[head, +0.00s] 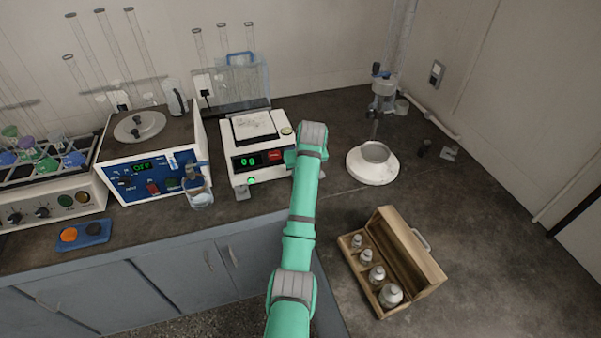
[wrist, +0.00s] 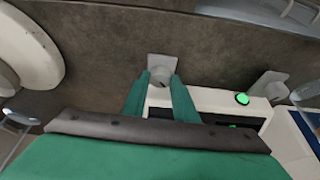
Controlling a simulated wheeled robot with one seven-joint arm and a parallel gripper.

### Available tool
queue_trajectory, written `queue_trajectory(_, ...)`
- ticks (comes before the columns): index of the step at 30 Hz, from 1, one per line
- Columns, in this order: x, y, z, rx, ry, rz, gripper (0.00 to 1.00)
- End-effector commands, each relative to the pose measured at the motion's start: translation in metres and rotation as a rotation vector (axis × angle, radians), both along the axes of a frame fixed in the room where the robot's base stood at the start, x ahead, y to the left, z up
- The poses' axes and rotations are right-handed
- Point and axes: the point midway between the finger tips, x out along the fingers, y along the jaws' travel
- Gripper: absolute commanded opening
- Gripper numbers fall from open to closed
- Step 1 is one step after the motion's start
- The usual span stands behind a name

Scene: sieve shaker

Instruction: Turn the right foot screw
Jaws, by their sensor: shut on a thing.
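The white balance (head: 262,145) stands on the dark bench with a green display reading about 0 g, a red button and a lit green round spot (head: 251,181) on its front. In the wrist view, the right foot screw (wrist: 167,75) is a small grey knob on a pale square plate at the balance's front corner. My gripper (wrist: 161,80) is shut on this knob, one green finger on each side. In the head view my arm hides the right foot screw and the fingertips. The left foot screw (head: 243,194) shows at the other front corner.
Left of the balance are a glass beaker (head: 199,195) and a white and blue machine (head: 150,160). Right of it stands a white round-based stand (head: 372,165). A wooden box of weights (head: 395,260) lies open at the front right.

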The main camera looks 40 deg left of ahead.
Motion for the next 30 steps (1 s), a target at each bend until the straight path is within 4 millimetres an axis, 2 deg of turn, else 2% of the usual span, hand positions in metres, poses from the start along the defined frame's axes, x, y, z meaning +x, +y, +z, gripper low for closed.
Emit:
queue_trajectory(15,0.0044,-0.0019,0.0007,-0.001,0.001,0.444,0.04)
queue_trajectory(22,0.0049,-0.0014,0.0009,0.000,0.000,0.567,0.04)
queue_trajectory(30,0.0045,-0.0009,0.0005,0.000,0.001,0.632,0.04)
